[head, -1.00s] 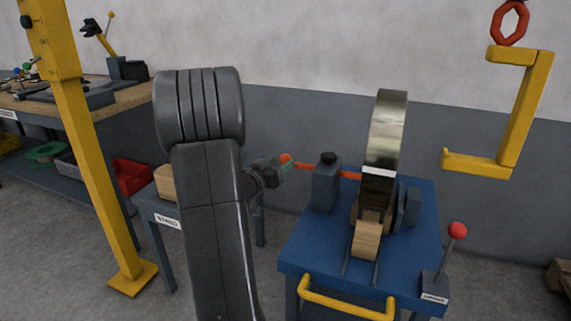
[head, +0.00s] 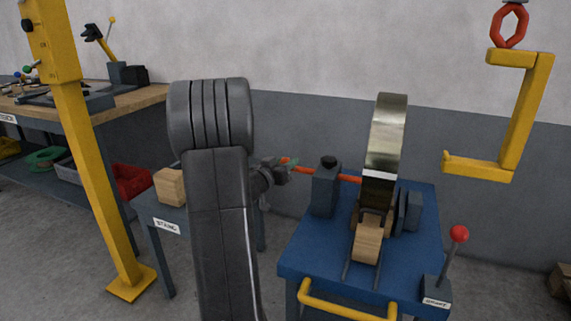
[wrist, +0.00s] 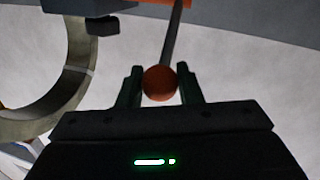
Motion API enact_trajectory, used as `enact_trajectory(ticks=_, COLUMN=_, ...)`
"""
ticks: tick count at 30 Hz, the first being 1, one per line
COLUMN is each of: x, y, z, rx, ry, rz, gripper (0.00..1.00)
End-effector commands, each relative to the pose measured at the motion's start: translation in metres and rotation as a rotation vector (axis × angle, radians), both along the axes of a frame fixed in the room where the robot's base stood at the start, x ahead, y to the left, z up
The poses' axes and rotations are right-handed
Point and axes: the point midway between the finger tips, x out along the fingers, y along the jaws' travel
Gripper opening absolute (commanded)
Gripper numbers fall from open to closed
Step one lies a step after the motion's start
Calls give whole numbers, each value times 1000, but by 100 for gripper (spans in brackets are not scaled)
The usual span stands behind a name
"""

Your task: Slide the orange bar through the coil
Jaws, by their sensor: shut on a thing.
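The orange bar (head: 304,170) runs sideways from my gripper through the top of a grey-blue post (head: 325,190) towards the coil (head: 387,135). It shows again between the post and the coil's left face; whether its far tip is inside the coil is hidden. The coil is a brassy ring with a white band, upright on a wooden block. My gripper (head: 287,165) is shut on the bar near its left end. In the wrist view, the bar's round orange end (wrist: 160,83) sits between the fingers, and part of the coil (wrist: 50,115) shows at left.
The blue stand (head: 310,258) carries the post and coil, with a red-knobbed lever (head: 458,235) at its right. A small table with a wooden block (head: 170,187) stands left, behind my arm. A yellow C-shaped hook (head: 517,120) hangs at right. A yellow pole (head: 85,150) stands left.

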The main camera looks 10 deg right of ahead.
Motion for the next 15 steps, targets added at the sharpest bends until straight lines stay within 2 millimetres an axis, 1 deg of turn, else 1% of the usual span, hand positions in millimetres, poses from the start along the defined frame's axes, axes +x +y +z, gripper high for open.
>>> enact_trajectory(ticks=2, x=-3, y=-5, z=0, rx=0, ry=0, rz=-1, gripper=0)
enact_trajectory(ticks=4, x=-10, y=-15, z=0, rx=-1, ry=1, rz=-4, gripper=0)
enact_trajectory(ticks=9, x=-34, y=-50, z=0, rx=-1, ry=1, rz=-6, gripper=0)
enact_trajectory(ticks=12, x=-44, y=-65, z=0, rx=-1, ry=-1, rz=-5, gripper=0)
enact_trajectory(ticks=15, x=-50, y=-74, z=-1, rx=0, ry=0, rz=-3, gripper=0)
